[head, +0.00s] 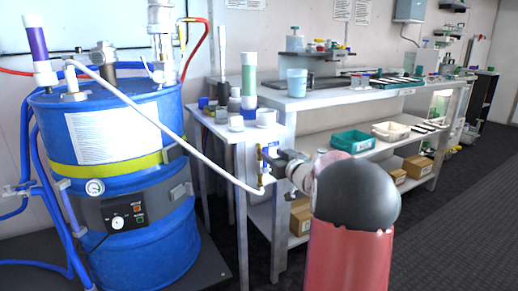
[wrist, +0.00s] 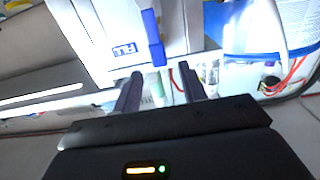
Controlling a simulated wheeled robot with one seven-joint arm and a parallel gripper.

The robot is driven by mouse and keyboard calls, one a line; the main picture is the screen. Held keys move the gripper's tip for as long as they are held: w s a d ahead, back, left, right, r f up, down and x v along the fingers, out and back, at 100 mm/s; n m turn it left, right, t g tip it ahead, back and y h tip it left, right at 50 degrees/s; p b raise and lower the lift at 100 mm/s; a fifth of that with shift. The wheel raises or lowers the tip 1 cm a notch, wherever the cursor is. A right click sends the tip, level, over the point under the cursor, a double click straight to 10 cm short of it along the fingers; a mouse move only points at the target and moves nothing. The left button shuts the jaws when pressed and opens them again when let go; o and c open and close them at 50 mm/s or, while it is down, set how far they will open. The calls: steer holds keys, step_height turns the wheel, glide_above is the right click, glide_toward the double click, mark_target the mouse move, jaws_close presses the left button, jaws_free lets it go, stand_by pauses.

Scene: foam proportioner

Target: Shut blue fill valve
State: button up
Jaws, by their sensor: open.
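The blue fill valve (head: 260,158) is at the side of the small white stand, at the end of the white hose, with brass fittings below it. In the wrist view its blue lever (wrist: 153,38) points down the picture, and its end shows between the fingertips. My gripper (wrist: 160,75) is open, its two dark fingers apart on either side of the lever's end. I cannot tell whether either finger touches it.
A blue drum (head: 125,185) with a yellow band and gauge stands at left. A white hose (head: 170,130) runs from its top to the valve. The white stand (head: 235,135) bears bottles and cups. A long bench (head: 330,98) with trays and boxes extends right; the floor at far right is clear.

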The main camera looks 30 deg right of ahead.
mark_target(267, 151)
steer(key=shift+w+d+p, duration=0.1)
steer(key=shift+w+p, duration=0.35)
steer(key=shift+w, duration=3.5)
jaws_close()
steer(key=shift+f, duration=0.1)
